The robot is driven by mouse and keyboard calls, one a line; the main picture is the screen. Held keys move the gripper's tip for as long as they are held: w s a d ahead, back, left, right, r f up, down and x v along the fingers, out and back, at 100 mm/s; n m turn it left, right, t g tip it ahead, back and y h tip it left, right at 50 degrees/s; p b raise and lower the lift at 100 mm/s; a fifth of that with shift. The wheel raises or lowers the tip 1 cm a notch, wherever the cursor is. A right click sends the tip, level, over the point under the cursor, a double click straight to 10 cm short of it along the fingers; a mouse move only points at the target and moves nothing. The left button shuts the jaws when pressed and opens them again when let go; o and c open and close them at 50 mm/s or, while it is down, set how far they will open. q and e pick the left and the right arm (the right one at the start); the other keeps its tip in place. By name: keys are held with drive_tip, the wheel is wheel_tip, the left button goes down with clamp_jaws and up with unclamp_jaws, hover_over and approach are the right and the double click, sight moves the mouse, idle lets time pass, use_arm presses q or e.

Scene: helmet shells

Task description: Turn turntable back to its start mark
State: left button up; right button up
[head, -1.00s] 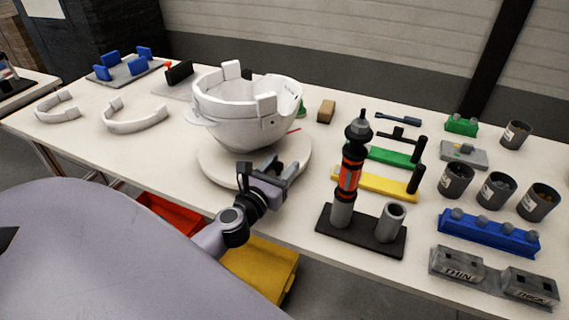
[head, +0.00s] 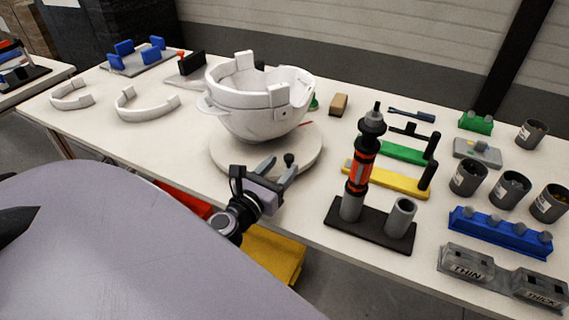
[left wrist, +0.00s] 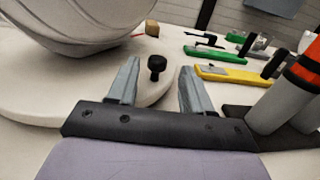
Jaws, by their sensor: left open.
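The white turntable (head: 226,158) is a round disc on the table, and a white helmet shell (head: 258,118) sits on it. A black knob (head: 289,159) stands upright at the disc's near right edge. It also shows in the left wrist view (left wrist: 156,66). A thin red mark (head: 305,124) shows at the disc's back right edge. My left gripper (head: 279,171) is open and empty at the disc's near edge. In the left wrist view its fingers (left wrist: 159,84) stand either side of the knob, which appears just beyond the tips; contact is not visible. My right gripper is not in view.
A stand with a black and orange tool (head: 360,172) is right of my left gripper. A yellow bar (head: 395,183) and a green bar (head: 405,152) lie behind it. Several dark cups (head: 510,188) stand further right. White curved pieces (head: 145,110) lie left of the turntable.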

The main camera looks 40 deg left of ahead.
use_arm(q)
drive_tip(key=shift+s+b, duration=0.35)
drive_tip(key=shift+s, duration=1.55)
